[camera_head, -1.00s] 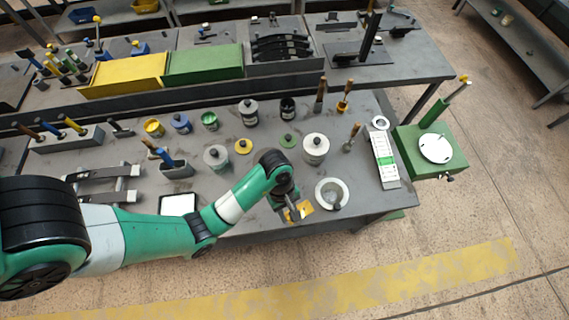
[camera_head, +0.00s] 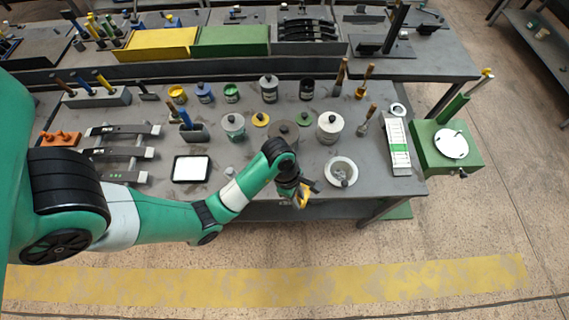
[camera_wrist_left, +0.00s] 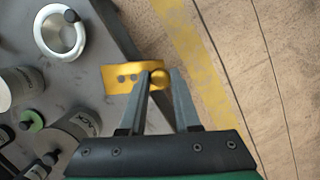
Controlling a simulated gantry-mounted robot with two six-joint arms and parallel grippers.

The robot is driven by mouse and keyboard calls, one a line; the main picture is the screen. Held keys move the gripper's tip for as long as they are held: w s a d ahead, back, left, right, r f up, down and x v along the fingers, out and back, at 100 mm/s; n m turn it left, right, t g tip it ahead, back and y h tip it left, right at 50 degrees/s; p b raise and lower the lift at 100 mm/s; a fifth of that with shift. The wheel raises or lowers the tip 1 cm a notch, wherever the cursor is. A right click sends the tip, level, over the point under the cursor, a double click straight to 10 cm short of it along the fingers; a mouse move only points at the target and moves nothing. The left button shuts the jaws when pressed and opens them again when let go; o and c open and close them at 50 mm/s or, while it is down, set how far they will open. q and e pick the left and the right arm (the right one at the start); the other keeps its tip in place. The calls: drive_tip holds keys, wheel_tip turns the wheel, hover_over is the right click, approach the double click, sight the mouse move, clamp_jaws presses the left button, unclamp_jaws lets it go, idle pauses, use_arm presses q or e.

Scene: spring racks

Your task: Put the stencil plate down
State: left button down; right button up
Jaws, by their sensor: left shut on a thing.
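My left gripper (camera_wrist_left: 158,82) is shut on that knob end in the left wrist view. In the head view the plate (camera_head: 302,196) shows at the tip of my left gripper (camera_head: 300,190), near the bench's front edge and left of the white bowl. In the wrist view the plate overlaps the bench edge and the floor beyond; its exact height is hard to tell. My right gripper is not in view.
A round white bowl (camera_head: 341,172) stands right of the plate. Several cans and jars, such as a white can (camera_head: 330,126), stand behind. A long labelled box (camera_head: 396,147) lies near the bench's right end.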

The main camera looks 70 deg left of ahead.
use_arm(q)
drive_tip(key=a+f+n+b, duration=0.5)
drive_tip(key=a+f+b, duration=0.25)
drive_tip(key=a, duration=0.45)
drive_tip(key=shift+t+y, duration=0.4)
drive_tip(key=f+b, duration=0.6)
drive_tip(key=b, duration=0.1)
drive_tip(key=f+b, duration=0.3)
drive_tip(key=shift+s+d+f, duration=0.25)
drive_tip(key=shift+d+f, duration=0.05)
drive_tip(key=shift+f, duration=0.1)
drive_tip(key=shift+r, duration=0.2)
drive_tip(key=shift+f, duration=0.15)
drive_tip(key=c, duration=0.6)
unclamp_jaws()
